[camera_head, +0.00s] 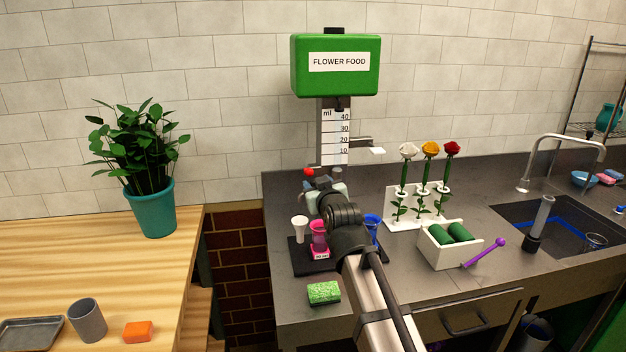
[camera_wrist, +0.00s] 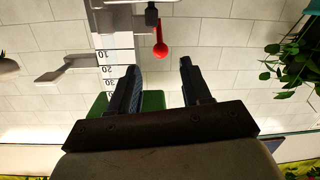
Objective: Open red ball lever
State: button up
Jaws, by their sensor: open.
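The red ball lever (camera_wrist: 160,44) shows in the wrist view, just beyond the gap between my fingertips, with clear space between them and it. A small red part of it (camera_head: 309,172) shows in the head view at the lower left of the measuring column. My gripper (camera_wrist: 158,70) is open, with its two dark fingers apart and nothing between them. In the head view my gripper (camera_head: 323,179) is in front of the column's foot, and the arm hides much of this area. The green FLOWER FOOD dispenser (camera_head: 338,84) tops the scaled column (camera_head: 335,135).
White, pink and blue cups (camera_head: 299,227) stand on a dark tray below my gripper. A rose rack (camera_head: 405,212) and a white box of green rolls (camera_head: 440,255) stand to the right. A green sponge (camera_head: 323,293) lies in front. A metal arm (camera_wrist: 66,74) sticks out from the column.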

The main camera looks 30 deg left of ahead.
jog(key=v, duration=0.3)
jog(key=shift+s+d, duration=0.15)
jog(key=shift+d, duration=0.05)
dwell(0.3)
